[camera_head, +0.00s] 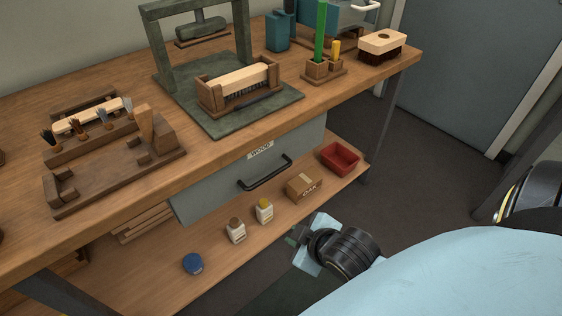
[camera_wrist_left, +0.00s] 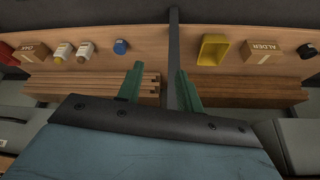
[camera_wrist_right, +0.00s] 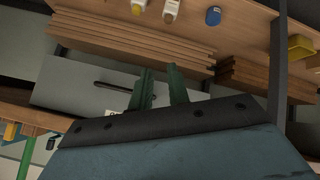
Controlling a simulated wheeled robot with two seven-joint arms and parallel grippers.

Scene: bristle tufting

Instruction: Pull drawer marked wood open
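The grey drawer (camera_head: 215,190) with the label "WOOD" (camera_head: 260,150) hangs under the workbench top. A black bar handle (camera_head: 265,173) is on its front; it looks shut. The drawer front (camera_wrist_right: 75,92) and handle (camera_wrist_right: 118,87) also show in the right wrist view, with the label partly hidden behind a finger. My right gripper (camera_head: 298,238) is in front of the bench, lower right of the handle and apart from it. Its green fingers (camera_wrist_right: 160,70) are open with a narrow, empty gap. My left gripper (camera_wrist_left: 159,70) is open and empty, facing the lower shelf; the head view does not show it.
The lower shelf holds an "OAK" box (camera_head: 304,184), a red bin (camera_head: 339,158), two bottles (camera_head: 236,231) and a blue-lidded jar (camera_head: 193,263). The bench top (camera_head: 215,150) carries brushes and wooden fixtures. A bench leg (camera_head: 383,130) stands right of the drawer. The floor in front is clear.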

